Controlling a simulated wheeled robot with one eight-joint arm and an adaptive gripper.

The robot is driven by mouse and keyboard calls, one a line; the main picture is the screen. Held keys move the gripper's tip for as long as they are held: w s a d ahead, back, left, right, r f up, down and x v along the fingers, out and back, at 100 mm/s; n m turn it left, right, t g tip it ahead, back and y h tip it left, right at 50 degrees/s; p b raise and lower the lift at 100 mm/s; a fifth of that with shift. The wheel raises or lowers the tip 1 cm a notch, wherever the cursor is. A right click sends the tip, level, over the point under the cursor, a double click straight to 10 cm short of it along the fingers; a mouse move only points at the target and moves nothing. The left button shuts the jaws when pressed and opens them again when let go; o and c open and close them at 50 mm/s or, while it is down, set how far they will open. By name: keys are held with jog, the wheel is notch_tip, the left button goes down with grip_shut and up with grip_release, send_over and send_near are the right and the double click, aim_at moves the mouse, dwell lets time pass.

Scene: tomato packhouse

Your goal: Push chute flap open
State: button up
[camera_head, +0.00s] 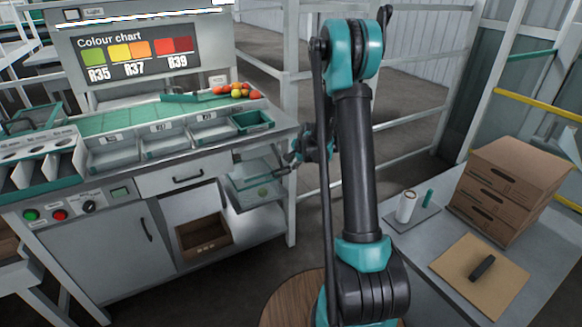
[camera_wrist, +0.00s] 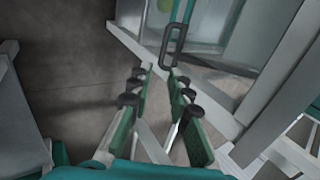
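The chute flap (camera_head: 262,170) looks like a clear panel with teal edging, under the right end of the sorting bench. A green tomato (camera_head: 263,192) shows low down at the chute. In the wrist view, a pale translucent panel (camera_wrist: 228,30), apparently the flap, stands beyond the fingers with a dark loop handle (camera_wrist: 173,46) by its left edge. My gripper (camera_wrist: 158,75) has its two green fingers apart with nothing between them. Its tips point at the lower end of the handle; I cannot tell if they touch. In the head view my gripper (camera_head: 292,160) is small and close to the flap's right side.
The sorting bench (camera_head: 290,130) carries trays and several tomatoes (camera_head: 237,91). A cardboard box (camera_head: 203,237) sits on its lower shelf. White railings (camera_head: 405,129) stand behind my arm. The side table (camera_head: 408,255) at right holds stacked cartons (camera_head: 510,190).

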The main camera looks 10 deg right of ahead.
jog(key=shift+s+r, duration=0.1)
jog(key=shift+r, duration=0.05)
jog(key=shift+c, duration=1.2)
jog(key=shift+s+a+r+g, duration=0.15)
jog(key=shift+s+a+r, duration=0.35)
jog(key=shift+a, duration=0.15)
jog(key=shift+s+a+r+g, duration=0.15)
jog(key=shift+s+a+r, duration=0.35)
jog(key=shift+a, duration=0.1)
grip_shut()
jog(key=w+x, duration=0.1)
jog(key=x, duration=1.3)
jog(key=shift+r, duration=0.3)
